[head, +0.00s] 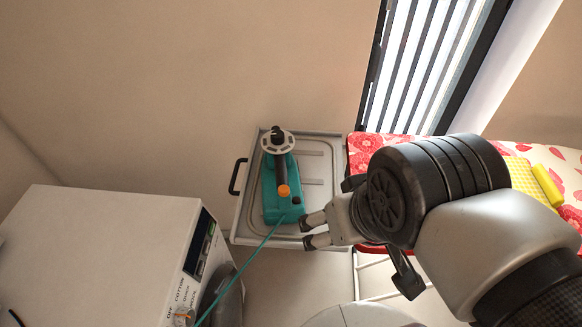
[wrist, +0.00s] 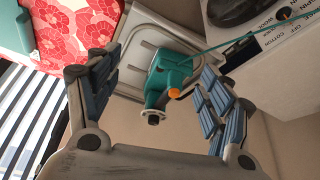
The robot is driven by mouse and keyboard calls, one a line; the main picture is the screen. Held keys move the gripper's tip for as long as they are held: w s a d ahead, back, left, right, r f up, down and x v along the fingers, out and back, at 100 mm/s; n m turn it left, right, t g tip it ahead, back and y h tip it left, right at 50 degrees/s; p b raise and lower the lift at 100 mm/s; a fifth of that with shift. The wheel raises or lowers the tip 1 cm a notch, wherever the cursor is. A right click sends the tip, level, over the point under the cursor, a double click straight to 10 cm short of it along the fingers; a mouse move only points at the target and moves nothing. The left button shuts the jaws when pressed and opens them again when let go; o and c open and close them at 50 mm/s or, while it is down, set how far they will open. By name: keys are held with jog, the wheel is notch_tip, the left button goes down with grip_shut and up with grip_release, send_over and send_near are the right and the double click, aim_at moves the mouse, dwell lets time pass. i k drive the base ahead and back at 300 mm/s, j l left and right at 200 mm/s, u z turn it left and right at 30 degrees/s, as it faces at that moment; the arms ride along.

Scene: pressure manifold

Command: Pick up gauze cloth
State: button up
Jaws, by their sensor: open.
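A yellow cloth with a grid texture (head: 520,176) lies on the red floral ironing board at the right of the head view, partly hidden behind my arm. It may be the gauze cloth; I cannot be sure. My gripper (head: 308,232) is open and empty, its fingertips beside the right edge of a grey tray, well to the left of the yellow cloth. In the wrist view the open fingers (wrist: 160,70) frame the tray and a teal device. No yellow cloth shows there.
The teal device (head: 270,205) with an orange knob sits on the grey tray (head: 243,222). A green hose (head: 240,268) runs from it past a white appliance (head: 105,255). A yellow roll (head: 547,186) lies beside the cloth. A teal object (wrist: 12,30) lies on the floral board (wrist: 75,32).

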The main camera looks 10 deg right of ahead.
aim_at(536, 183)
jog(key=z, duration=2.05)
jog(key=i+l+u, duration=0.35)
jog(key=l, duration=0.25)
jog(key=i+l+u, duration=0.35)
jog(key=l, duration=0.3)
jog(key=i+l+u, duration=0.15)
jog(key=l, duration=0.25)
